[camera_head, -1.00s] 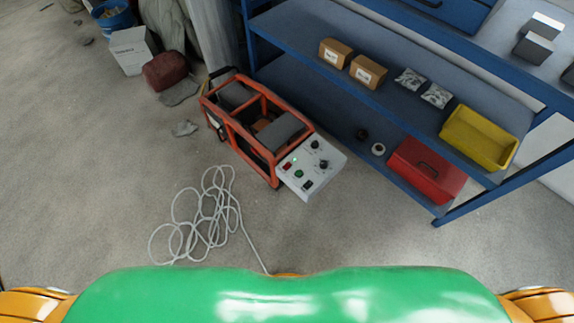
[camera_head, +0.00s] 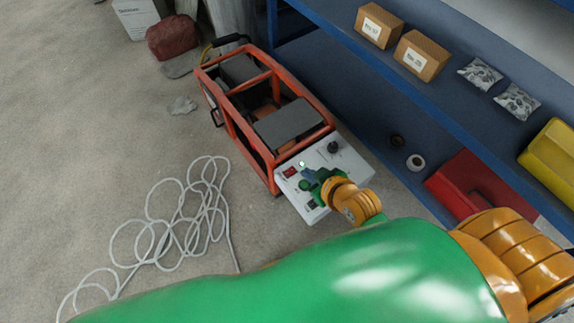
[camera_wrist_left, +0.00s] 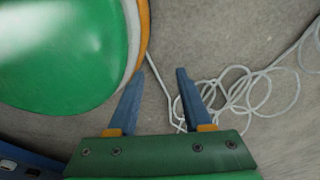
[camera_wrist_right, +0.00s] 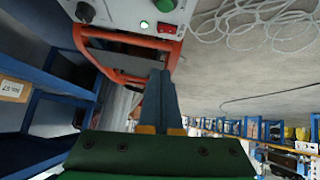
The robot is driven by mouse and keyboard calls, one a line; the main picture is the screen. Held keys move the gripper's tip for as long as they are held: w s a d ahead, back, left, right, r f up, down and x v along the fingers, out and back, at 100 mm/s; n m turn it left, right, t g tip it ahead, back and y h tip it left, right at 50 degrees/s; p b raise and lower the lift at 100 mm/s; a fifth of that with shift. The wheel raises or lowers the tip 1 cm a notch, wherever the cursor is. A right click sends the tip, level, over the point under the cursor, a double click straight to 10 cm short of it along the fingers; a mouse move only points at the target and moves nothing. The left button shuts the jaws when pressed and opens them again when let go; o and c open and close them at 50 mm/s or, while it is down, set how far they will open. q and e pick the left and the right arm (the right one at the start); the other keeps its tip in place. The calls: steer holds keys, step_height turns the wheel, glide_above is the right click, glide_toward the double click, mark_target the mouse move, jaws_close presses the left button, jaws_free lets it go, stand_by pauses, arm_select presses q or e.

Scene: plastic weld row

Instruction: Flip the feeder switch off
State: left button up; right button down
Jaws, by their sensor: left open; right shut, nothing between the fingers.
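A red-and-black frame machine, its frame orange-red (camera_head: 237,120), stands on the floor with a pale control panel (camera_head: 345,158) at its near end. The panel carries a red switch (camera_head: 290,171), a lit green lamp (camera_head: 302,164) and a black knob (camera_head: 333,147). In the right wrist view the red switch (camera_wrist_right: 167,28) sits beside the lit lamp (camera_wrist_right: 144,25). Labels are too small to read, so I cannot tell which control is the feeder switch. My right gripper (camera_head: 309,173) is shut and empty, over the panel near the red switch, hiding some controls. My left gripper (camera_wrist_left: 155,85) is open and empty.
White cable (camera_head: 180,225) lies coiled on the floor left of the machine. A blue shelf (camera_head: 440,105) stands close on the right, holding boxes (camera_head: 422,55), a red bin (camera_head: 470,185) and a yellow bin (camera_head: 552,160).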

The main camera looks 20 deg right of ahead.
steer(key=b, duration=0.6)
glide_above(290, 171)
steer(key=s, duration=0.2)
steer(key=f, duration=0.8)
steer(key=shift+w+d, duration=0.2)
steer(key=shift+d, duration=0.1)
step_height(290, 171, down, 2)
steer(key=shift+d+f+b, duration=0.1)
steer(key=shift+d+b, duration=0.05)
steer(key=shift+b, duration=0.4)
steer(key=shift+d+f, duration=0.1)
steer(key=shift+f, duration=0.15)
arm_select(q)
steer(key=w+f, duration=0.5)
steer(key=shift+a+f+t, duration=0.3)
steer(key=shift+a+t, duration=0.05)
steer(key=shift+t, duration=0.05)
steer(key=shift+s+r, duration=0.1)
